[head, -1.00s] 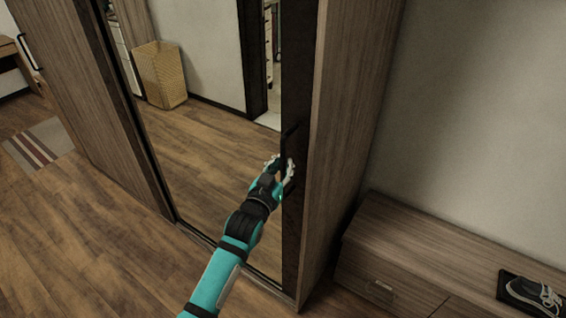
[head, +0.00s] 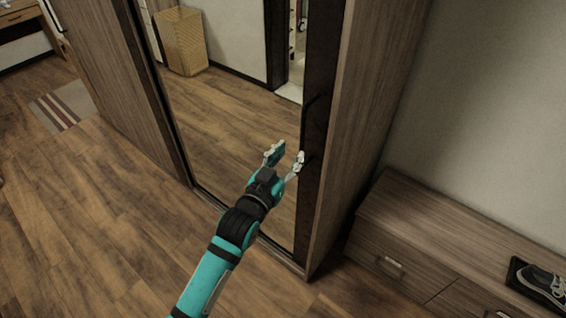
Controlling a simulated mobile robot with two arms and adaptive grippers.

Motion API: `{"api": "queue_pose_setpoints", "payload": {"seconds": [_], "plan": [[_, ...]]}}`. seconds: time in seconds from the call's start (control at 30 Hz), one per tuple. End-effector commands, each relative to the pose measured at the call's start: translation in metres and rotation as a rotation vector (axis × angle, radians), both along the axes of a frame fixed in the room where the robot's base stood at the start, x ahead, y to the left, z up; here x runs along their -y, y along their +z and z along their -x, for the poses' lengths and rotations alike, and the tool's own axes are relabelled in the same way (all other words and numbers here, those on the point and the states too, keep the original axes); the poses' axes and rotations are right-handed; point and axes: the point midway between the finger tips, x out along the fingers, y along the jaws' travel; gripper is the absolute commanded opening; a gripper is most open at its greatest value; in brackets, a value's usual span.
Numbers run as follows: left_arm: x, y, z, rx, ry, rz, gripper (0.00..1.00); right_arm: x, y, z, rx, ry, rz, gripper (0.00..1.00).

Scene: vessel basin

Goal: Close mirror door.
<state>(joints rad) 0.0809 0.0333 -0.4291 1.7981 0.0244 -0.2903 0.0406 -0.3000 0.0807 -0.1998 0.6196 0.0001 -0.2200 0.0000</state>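The mirror door (head: 225,130) is the tall mirrored panel of the wardrobe in the middle of the head view. It has a dark frame, and its right edge sits against the wooden side panel, with no clear gap showing. A dark handle (head: 316,108) stands on the right frame strip. My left gripper (head: 287,156) is in front of the door's right part, just below and left of the handle. Its fingers are spread with nothing between them. Whether a finger touches the door, I cannot tell. My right gripper is out of view.
A low wooden cabinet (head: 440,225) with drawers stands to the right, with a shoe (head: 543,284) on a dark tray. A wooden wardrobe panel (head: 115,85) stands left of the mirror. The wood floor (head: 90,220) at the left front is clear; a striped rug lies farther back.

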Motion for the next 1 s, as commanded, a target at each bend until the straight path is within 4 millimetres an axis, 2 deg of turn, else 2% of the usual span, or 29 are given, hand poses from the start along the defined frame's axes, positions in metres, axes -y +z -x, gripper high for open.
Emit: {"api": "queue_pose_setpoints", "payload": {"seconds": [0.1, 0.23, 0.8, 0.87, 0.9, 0.97, 1.0], "plan": [[-0.008, 0.000, 0.017, 0.000, 0.000, 0.000, 0.36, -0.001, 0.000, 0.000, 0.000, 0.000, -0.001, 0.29], [-0.012, 0.000, 0.026, 0.000, 0.000, -0.001, 0.36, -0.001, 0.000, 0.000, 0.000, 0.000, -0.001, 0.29], [-0.013, -0.002, 0.028, -0.004, 0.001, -0.002, 0.36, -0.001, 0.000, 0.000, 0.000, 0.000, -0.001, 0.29], [-0.014, -0.011, 0.027, -0.019, 0.004, -0.007, 0.36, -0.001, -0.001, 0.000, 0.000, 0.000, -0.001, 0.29], [-0.016, -0.022, 0.027, -0.037, 0.008, -0.015, 0.36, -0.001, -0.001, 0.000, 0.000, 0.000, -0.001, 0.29], [-0.020, -0.048, 0.026, -0.080, 0.018, -0.032, 0.36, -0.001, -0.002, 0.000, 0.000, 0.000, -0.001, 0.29], [-0.024, -0.071, 0.026, -0.117, 0.026, -0.047, 0.36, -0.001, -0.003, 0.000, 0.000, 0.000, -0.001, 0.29]]}}
